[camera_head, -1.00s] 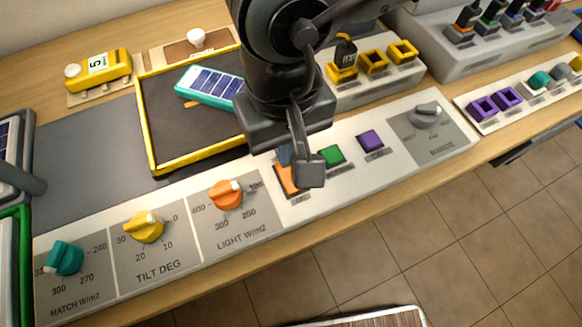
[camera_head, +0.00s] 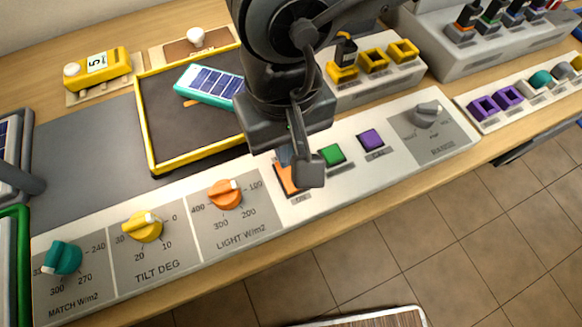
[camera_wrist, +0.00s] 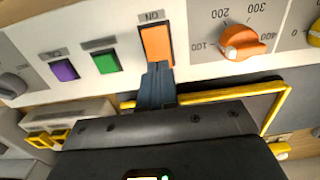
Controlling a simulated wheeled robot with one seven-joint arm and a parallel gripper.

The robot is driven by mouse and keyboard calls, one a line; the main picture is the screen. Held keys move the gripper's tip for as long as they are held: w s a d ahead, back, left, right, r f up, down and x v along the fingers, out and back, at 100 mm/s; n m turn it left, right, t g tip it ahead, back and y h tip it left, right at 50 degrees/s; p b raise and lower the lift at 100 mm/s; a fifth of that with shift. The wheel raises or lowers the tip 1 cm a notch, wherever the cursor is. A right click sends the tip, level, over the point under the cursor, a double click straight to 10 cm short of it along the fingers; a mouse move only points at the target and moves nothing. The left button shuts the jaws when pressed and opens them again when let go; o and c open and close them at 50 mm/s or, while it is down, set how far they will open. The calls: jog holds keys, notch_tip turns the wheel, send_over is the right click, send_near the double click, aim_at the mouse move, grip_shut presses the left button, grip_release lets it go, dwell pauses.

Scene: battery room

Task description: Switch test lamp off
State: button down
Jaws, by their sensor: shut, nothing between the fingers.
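The orange switch (camera_head: 288,180) sits on the white control panel (camera_head: 345,190), right of the orange light knob (camera_head: 225,193). It also shows in the wrist view (camera_wrist: 157,45) with an ON label by one end. My gripper (camera_head: 285,156) is shut and empty, with its fingers at the back end of the switch. In the wrist view the closed fingertips (camera_wrist: 156,72) meet or nearly meet the switch's near end; I cannot tell whether they touch. My wrist hides part of the switch in the head view. No lamp can be clearly identified.
Green (camera_head: 331,154) and purple (camera_head: 371,139) buttons sit right of the switch. A grey range knob (camera_head: 427,113) is farther right. Yellow (camera_head: 143,226) and teal (camera_head: 63,258) knobs are left. Behind stands a yellow-rimmed tray (camera_head: 152,135) holding a small solar panel (camera_head: 207,86).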

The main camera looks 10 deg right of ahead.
jog(key=shift+f+b, duration=0.75)
jog(key=shift+b, duration=0.05)
dwell(0.4)
jog(key=shift+r, duration=0.1)
jog(key=shift+r+p, duration=1.5)
jog(key=shift+r, duration=1.95)
jog(key=shift+a, duration=0.1)
